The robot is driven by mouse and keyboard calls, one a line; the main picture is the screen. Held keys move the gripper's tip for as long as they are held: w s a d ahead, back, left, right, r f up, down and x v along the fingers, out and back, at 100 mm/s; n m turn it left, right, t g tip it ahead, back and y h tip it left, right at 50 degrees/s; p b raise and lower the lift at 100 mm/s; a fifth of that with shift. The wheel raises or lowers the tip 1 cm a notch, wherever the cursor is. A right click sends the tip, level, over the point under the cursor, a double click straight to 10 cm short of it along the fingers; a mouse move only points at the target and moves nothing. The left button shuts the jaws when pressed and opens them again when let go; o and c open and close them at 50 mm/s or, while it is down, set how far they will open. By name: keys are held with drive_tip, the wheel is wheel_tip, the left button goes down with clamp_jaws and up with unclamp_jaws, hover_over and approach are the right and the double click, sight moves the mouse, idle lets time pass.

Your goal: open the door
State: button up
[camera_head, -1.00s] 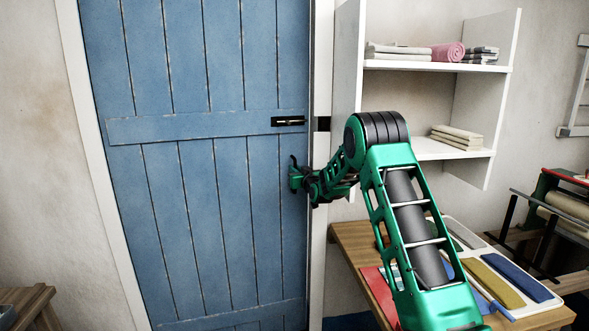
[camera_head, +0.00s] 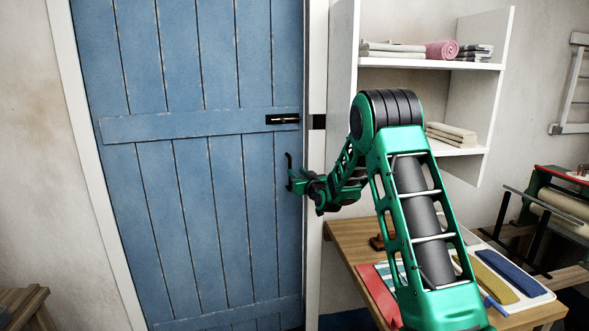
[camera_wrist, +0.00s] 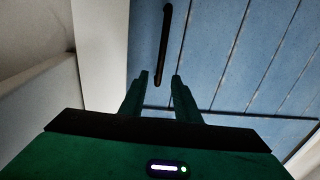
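The blue plank door (camera_head: 215,210) stands shut in its white frame in the head view. A black latch (camera_head: 282,119) sits on its upper cross rail near the right edge. My gripper (camera_head: 291,182) is at the door's right edge, below the latch. In the wrist view my gripper (camera_wrist: 160,77) has its two green fingers apart. A dark bar handle (camera_wrist: 163,42) on the blue door (camera_wrist: 240,60) runs up from between the fingertips, its lower end in the gap. Whether a finger touches it, I cannot tell.
A white shelf (camera_head: 430,64) with folded cloths stands right of the door. Below it is a wooden table (camera_head: 352,238) with a tray of coloured cloths, beneath my arm. A wooden stool (camera_head: 28,305) is at lower left. The floor before the door is mostly out of view.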

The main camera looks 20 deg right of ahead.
drive_tip(key=shift+s, duration=1.35)
